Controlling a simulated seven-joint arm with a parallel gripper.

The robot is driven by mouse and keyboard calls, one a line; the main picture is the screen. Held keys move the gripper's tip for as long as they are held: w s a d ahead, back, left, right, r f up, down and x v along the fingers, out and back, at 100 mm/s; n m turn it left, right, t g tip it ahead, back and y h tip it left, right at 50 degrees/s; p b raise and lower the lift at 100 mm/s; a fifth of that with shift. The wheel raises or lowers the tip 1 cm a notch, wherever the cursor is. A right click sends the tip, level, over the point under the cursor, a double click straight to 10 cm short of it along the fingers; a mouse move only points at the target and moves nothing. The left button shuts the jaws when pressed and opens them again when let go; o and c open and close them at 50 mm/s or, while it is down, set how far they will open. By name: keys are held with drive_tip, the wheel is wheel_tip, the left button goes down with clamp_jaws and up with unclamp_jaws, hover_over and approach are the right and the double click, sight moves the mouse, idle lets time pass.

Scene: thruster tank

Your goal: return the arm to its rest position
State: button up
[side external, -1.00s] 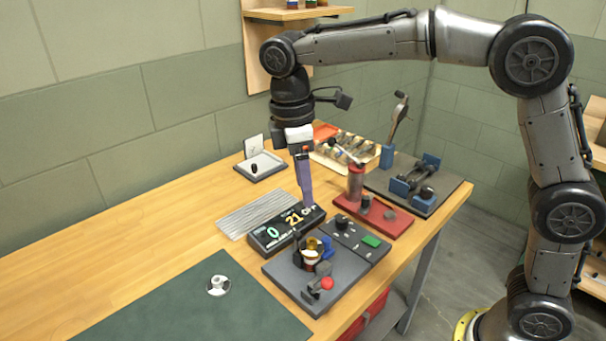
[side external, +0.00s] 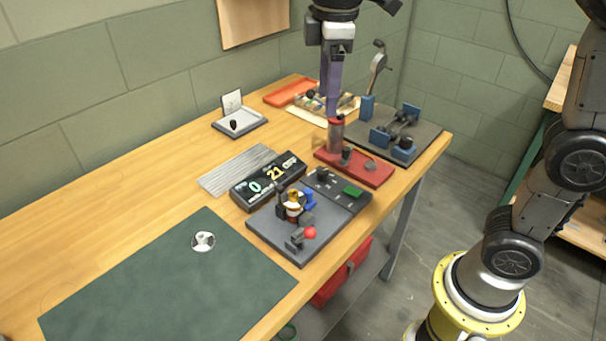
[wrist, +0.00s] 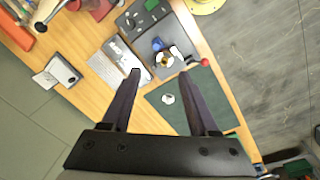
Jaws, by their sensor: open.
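My gripper (side external: 331,112) is raised, pointing down over the back part of the bench in the side external view. In the wrist view its two dark purple fingers (wrist: 159,73) are well apart with nothing between them. In the side external view the fingertips overlap the top of the post on a red-based stand (side external: 352,167); I cannot tell the exact gap. A grey fixture (side external: 275,237) with a red-knobbed lever holds a small gold and white part (side external: 293,204). That part also shows beyond the fingertips in the wrist view (wrist: 165,60).
A dark display box (side external: 268,180) reads 0 and 21. A round metal piece (side external: 203,241) lies on the green mat (side external: 130,295). A blue clamp plate (side external: 430,135), an orange tray (side external: 290,92) and a small white stand (side external: 240,123) stand farther back. Left bench wood is bare.

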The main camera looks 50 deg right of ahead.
drive_tip(key=s+d+m+t, duration=0.2)
drive_tip(key=s+d, duration=0.1)
drive_tip(key=s, duration=0.4)
drive_tip(key=s+d+f+m+t, duration=0.2)
drive_tip(key=s+f+m, duration=0.5)
drive_tip(key=s+f, duration=0.2)
drive_tip(key=shift+s+d+m+t+y, duration=0.3)
drive_tip(key=shift+s+d+m+t, duration=0.1)
drive_tip(key=shift+s, duration=0.35)
